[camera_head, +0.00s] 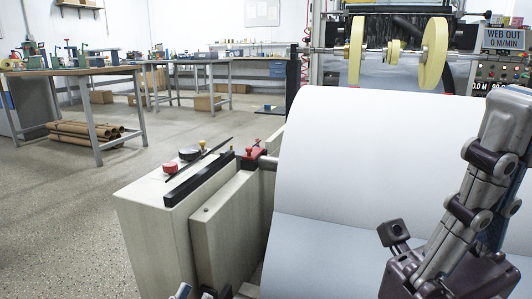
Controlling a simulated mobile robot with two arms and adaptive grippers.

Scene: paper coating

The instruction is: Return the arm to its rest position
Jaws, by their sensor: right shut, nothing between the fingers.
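My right gripper (509,112) is large and close at the right edge. Its grey fingers with dark pivots point up from a dark purple body and are shut, with nothing held. It stands in front of the wide white paper web (365,150), covering part of its right side; whether it touches the web cannot be told. What looks like the tip of my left gripper (184,291) just enters at the bottom edge, in front of the beige machine housing (155,225). Most of it is cut off, so its jaws cannot be judged.
The beige housing carries a red knob (170,167) and a red fitting (251,155) beside the web. Yellow rollers (434,54) and a control panel (505,68) stand behind. Workbenches (70,72) are at the back left. The speckled floor (60,215) at left is clear.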

